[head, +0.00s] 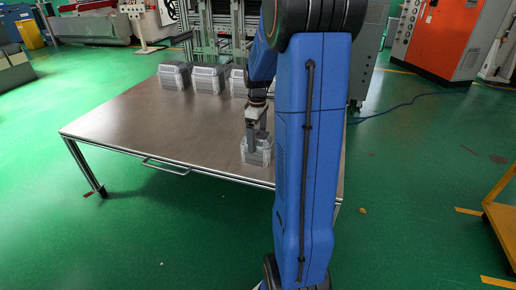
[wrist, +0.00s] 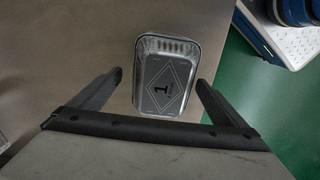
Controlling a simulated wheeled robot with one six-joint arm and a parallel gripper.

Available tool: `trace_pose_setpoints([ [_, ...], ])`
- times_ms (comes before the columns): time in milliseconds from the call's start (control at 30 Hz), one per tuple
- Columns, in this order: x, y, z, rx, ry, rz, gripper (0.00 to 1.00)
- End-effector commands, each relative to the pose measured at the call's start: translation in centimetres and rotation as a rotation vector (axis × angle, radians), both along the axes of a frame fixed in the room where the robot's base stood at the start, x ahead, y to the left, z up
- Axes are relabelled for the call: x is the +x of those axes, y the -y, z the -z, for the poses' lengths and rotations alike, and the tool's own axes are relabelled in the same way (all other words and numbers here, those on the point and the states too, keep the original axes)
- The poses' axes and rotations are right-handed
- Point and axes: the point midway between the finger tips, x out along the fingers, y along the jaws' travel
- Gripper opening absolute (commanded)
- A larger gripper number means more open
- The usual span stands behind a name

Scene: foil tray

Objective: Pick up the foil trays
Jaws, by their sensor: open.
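A foil tray (head: 256,152) stands near the front edge of the metal table (head: 140,125), partly hidden by my gripper in the head view. In the wrist view this foil tray (wrist: 166,80) shows a diamond mark and the number 1 on its bottom. My gripper (head: 257,136) is above it, pointing down. In the wrist view the two fingers of my gripper (wrist: 160,88) are spread apart, one on each side of the tray, with gaps between. Two more foil trays, a left one (head: 174,76) and a middle one (head: 209,79), stand at the table's back, with another (head: 238,84) partly hidden by my arm.
The middle and left of the table are clear. A handle (head: 167,167) juts from its front edge. A metal frame stands behind the table. An orange cabinet (head: 444,38) is at the back right, and a yellow cart (head: 503,215) at the right edge. Green floor lies around.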

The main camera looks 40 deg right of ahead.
Motion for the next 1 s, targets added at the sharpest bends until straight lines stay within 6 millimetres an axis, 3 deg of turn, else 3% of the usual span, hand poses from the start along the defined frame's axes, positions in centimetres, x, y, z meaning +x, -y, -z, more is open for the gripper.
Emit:
trace_pose_setpoints([
  [233,-0.2,-0.1,1.5,0.000,-0.001,0.000,0.96],
  [533,-0.6,-0.2,5.3,0.001,-0.002,0.000,0.96],
  [867,-0.6,-0.2,5.8,0.000,0.000,0.000,0.96],
  [1000,-0.6,-0.2,5.8,0.000,0.000,0.000,0.63],
])
